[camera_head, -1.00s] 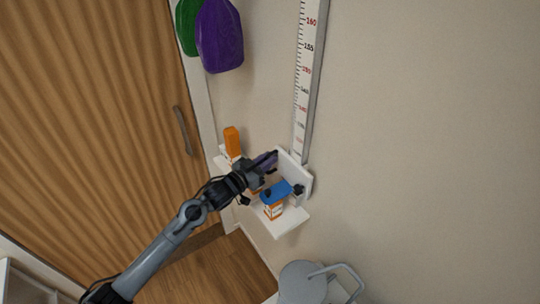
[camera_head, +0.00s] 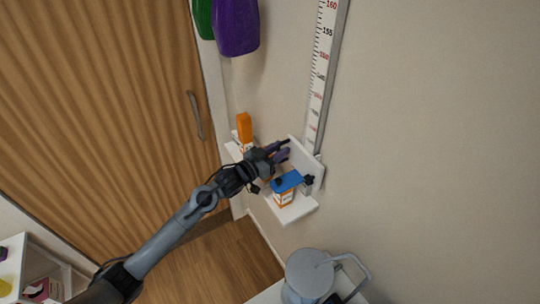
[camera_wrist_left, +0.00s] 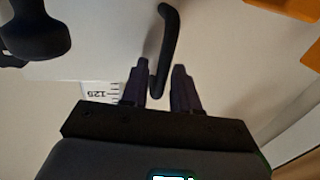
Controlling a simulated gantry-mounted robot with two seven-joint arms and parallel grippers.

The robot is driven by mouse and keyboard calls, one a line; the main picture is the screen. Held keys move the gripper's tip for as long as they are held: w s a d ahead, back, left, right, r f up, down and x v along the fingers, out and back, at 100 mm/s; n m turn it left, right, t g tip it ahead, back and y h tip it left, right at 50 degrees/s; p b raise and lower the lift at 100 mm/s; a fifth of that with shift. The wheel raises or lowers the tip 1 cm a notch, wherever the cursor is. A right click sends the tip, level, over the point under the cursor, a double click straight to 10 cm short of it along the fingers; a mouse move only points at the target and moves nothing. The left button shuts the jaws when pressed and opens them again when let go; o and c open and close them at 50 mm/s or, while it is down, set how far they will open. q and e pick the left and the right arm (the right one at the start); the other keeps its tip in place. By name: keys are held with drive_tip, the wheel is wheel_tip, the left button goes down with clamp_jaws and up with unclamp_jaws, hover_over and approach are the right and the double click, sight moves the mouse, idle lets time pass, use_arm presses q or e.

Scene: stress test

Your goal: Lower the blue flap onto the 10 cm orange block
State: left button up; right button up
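The blue flap (camera_head: 286,181) lies over the top of an orange-and-white block (camera_head: 284,198) on a white wall shelf (camera_head: 297,212). Whether it touches the block cannot be told. Another orange block (camera_head: 244,128) stands at the shelf's far left end; the block sizes cannot be read. My left gripper (camera_head: 282,151) is just behind and left of the flap, close to the white upright panel (camera_head: 306,162). In the left wrist view its fingers (camera_wrist_left: 158,88) are apart, with the end of a curved black bar (camera_wrist_left: 166,40) showing between them. Contact is unclear. My right gripper is out of view.
A measuring scale (camera_head: 322,80) runs up the wall above the shelf. A dark knob (camera_head: 309,180) sits right of the flap. A grey can with a handle (camera_head: 308,272) stands below. A purple item (camera_head: 237,28) hangs on the wall, left of the scale.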

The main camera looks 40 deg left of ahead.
use_arm(q)
drive_tip(key=s+a, duration=0.2)
drive_tip(key=s, duration=0.8)
drive_tip(key=shift+s+b, duration=0.25)
drive_tip(key=shift+b, duration=0.15)
drive_tip(key=shift+f, duration=0.15)
drive_tip(key=s+d+f+n+g+y, duration=0.1)
drive_tip(key=s+d+f+n+g, duration=0.3)
drive_tip(key=s+d+f, duration=0.9)
drive_tip(key=s+d+f+m+g+y, duration=0.1)
drive_tip(key=s+f+m+g+y, duration=0.15)
drive_tip(key=s+g, duration=0.95)
drive_tip(key=s+r+m+t+p, duration=0.1)
drive_tip(key=s+r+t+p, duration=0.1)
drive_tip(key=r+p, duration=1.5)
drive_tip(key=shift+s+r+p, duration=0.25)
drive_tip(key=shift+s+p, duration=0.25)
drive_tip(key=shift+p, duration=0.35)
